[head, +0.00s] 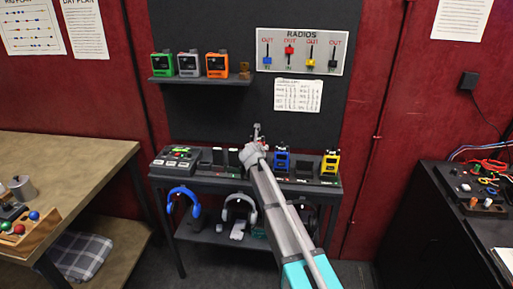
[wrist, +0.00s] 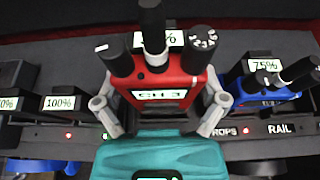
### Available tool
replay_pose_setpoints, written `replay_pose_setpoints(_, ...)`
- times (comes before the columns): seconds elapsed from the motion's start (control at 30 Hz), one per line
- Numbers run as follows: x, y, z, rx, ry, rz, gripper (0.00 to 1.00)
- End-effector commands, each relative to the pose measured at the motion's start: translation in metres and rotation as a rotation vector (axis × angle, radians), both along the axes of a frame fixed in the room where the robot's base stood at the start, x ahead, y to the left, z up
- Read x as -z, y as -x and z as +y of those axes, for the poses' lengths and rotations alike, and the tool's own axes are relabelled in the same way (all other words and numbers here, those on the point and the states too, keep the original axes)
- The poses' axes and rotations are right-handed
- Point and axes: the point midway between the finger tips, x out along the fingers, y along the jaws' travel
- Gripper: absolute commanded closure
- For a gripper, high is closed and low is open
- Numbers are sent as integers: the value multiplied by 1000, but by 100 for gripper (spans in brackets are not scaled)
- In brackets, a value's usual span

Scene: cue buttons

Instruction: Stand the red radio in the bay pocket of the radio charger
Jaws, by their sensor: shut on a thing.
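The red radio (wrist: 168,85), labelled CH 3, is between the fingers of my gripper (wrist: 160,115) in the wrist view. My fingers are shut on its two sides. Its black antenna and knobs point up toward the camera. The radio charger (wrist: 225,150) is the dark unit beneath and around it; in the head view the charger (head: 222,174) lies on the dark table by the back wall. My gripper (head: 256,143) is over the charger's middle there and hides most of the radio. The radio's base is hidden, so I cannot tell how far into a pocket it is.
A blue radio (head: 282,159) and a yellow radio (head: 330,163) stand to the right in the charger. Empty-looking black pockets (head: 218,157) are to the left. Green, grey and orange radios stand on a wall shelf (head: 200,81). Headsets (head: 183,197) hang below the table.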

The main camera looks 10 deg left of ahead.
Motion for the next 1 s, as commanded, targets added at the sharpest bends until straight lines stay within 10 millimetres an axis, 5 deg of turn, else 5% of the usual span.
replay_pose_setpoints(1.0,19,0,0,-1,1,-1,67)
